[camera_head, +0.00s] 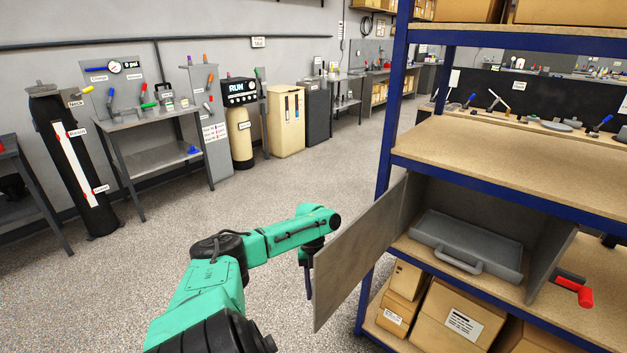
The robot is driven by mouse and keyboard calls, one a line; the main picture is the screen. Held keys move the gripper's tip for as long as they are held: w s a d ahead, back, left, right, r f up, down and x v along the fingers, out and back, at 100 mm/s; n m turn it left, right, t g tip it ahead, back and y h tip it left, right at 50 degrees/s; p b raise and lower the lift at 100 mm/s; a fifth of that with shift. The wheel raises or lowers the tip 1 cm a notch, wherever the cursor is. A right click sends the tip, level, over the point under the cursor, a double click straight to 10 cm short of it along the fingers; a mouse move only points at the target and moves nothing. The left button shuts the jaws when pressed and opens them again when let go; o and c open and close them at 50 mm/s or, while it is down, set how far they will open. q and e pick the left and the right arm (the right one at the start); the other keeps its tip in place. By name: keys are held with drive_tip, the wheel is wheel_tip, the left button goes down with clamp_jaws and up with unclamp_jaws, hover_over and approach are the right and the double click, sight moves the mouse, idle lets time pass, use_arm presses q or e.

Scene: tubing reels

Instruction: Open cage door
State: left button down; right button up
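The cage is a grey box (553,255) on the middle shelf of a blue-framed rack. Its flat grey door (358,255) stands swung out to the left, so the front is open. Inside lies a grey case (468,243) with a handle facing out. My green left arm reaches in from the bottom. The dark end of my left gripper (309,284) points down beside the door's outer edge, at its left. The door may hide part of it, and I cannot tell whether they touch or whether the fingers are open. My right gripper is out of view.
A red-handled tool (575,290) lies on the shelf right of the cage. Cardboard boxes (455,314) fill the shelf below. The rack's blue upright (391,110) stands behind the door. The speckled floor (270,185) left of the rack is clear. Workbenches (150,125) line the far wall.

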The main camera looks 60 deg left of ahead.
use_arm(q)
drive_tip(key=c, duration=0.7)
unclamp_jaws()
drive_tip(key=b+v, duration=0.1)
drive_tip(key=v, duration=1.3)
drive_tip(key=shift+r, duration=0.35)
drive_tip(key=shift+f, duration=0.1)
